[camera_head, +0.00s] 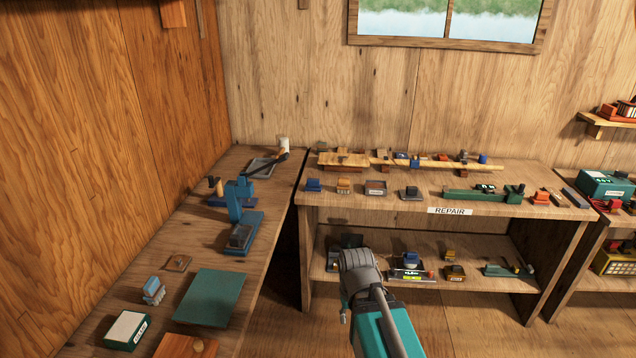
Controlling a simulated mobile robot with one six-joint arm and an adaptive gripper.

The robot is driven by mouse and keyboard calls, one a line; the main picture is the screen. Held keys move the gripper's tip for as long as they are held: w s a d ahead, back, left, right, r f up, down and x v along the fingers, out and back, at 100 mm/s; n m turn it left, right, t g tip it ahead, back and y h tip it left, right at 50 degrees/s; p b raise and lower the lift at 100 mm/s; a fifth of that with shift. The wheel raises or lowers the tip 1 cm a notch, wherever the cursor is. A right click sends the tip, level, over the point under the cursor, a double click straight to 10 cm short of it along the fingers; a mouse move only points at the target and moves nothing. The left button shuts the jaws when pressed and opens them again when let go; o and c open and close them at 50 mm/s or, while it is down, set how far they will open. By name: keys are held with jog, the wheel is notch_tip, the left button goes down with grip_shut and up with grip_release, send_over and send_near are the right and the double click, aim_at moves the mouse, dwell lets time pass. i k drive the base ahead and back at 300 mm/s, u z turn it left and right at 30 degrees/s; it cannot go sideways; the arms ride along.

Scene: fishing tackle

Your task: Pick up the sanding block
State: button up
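I cannot tell for sure which object is the sanding block. Several small blocks stand in a row along the front of the repair bench (460,208). They include a blue block (313,185), a tan block (344,186), a grey-brown block (376,188) and a dark block with a light base (410,192). My arm, with a grey joint and a teal link, rises at the bottom middle in front of the lower shelf. I cannot make out my gripper's fingers.
The left bench holds a blue press-like tool (240,207), a green mat (210,298), a blue-and-white brush-like item (153,290) and a green-and-white box (127,330). The lower shelf (460,296) holds several small items. Open floor lies between the benches.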

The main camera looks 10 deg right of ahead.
aim_at(313, 185)
jog(key=z, duration=0.2)
jog(key=i, duration=1.6)
jog(key=z, duration=0.25)
